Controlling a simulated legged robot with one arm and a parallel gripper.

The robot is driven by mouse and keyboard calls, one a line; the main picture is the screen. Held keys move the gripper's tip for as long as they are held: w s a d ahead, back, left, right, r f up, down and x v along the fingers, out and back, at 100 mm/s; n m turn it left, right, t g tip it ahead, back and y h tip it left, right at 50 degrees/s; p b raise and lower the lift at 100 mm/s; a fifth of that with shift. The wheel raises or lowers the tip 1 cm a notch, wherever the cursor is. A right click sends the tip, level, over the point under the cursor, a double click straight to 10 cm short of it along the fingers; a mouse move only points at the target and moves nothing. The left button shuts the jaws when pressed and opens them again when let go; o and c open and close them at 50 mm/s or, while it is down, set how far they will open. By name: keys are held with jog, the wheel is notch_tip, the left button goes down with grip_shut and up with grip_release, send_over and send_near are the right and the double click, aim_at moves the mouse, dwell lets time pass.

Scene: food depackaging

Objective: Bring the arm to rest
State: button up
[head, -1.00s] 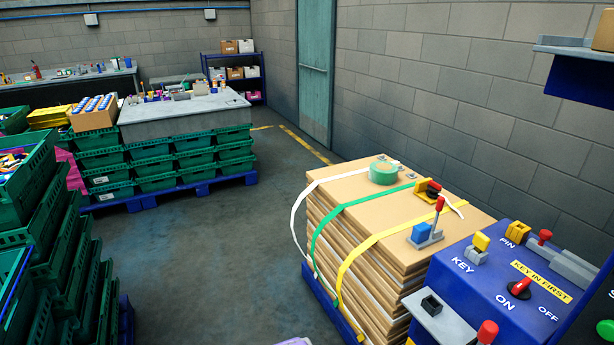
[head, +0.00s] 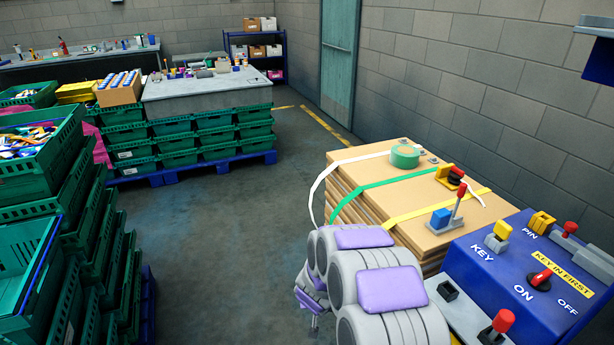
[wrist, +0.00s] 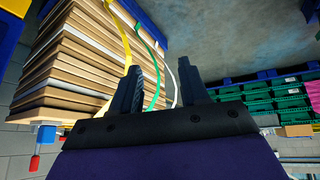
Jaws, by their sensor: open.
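My arm (head: 370,285) shows at the bottom centre of the head view, its grey links with purple pads folded in front of the strapped stack. My gripper is hidden in the head view. In the wrist view my gripper (wrist: 162,90) shows two dark fingers standing apart with nothing between them. The stack of flat cardboard (head: 425,195) lies beyond the fingers on the left of the wrist view, with yellow, green and white straps hanging across it. I cannot see the gripper touching anything.
A blue control box (head: 515,275) with a red switch and levers stands at the right. Stacked green crates (head: 95,245) line the left side. A grey-topped bench (head: 205,95) on crates is farther back. The floor (head: 240,230) between them is clear.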

jog(key=s+a+r+n+g+y, duration=0.1)
jog(key=s+r+g+y, duration=0.1)
jog(key=s+r, duration=0.65)
jog(key=s+a+r+g+y, duration=0.1)
jog(key=s+a+r+y, duration=0.1)
jog(key=s+r, duration=0.65)
jog(key=s+d+r+g+h, duration=0.1)
jog(key=s+d+r, duration=0.2)
jog(key=s, duration=0.5)
jog(key=s+d+r+m+g+h, duration=0.1)
jog(key=s+d+r, duration=0.3)
jog(key=s, duration=0.5)
jog(key=s+d+r+g+h, duration=0.1)
jog(key=s+d+r+g, duration=0.2)
jog(key=s+d, duration=0.3)
jog(key=s+r, duration=0.1)
jog(key=s, duration=0.1)
jog(key=shift+s+d+m, duration=0.3)
jog(key=shift+s+d, duration=0.05)
jog(key=shift+d, duration=0.1)
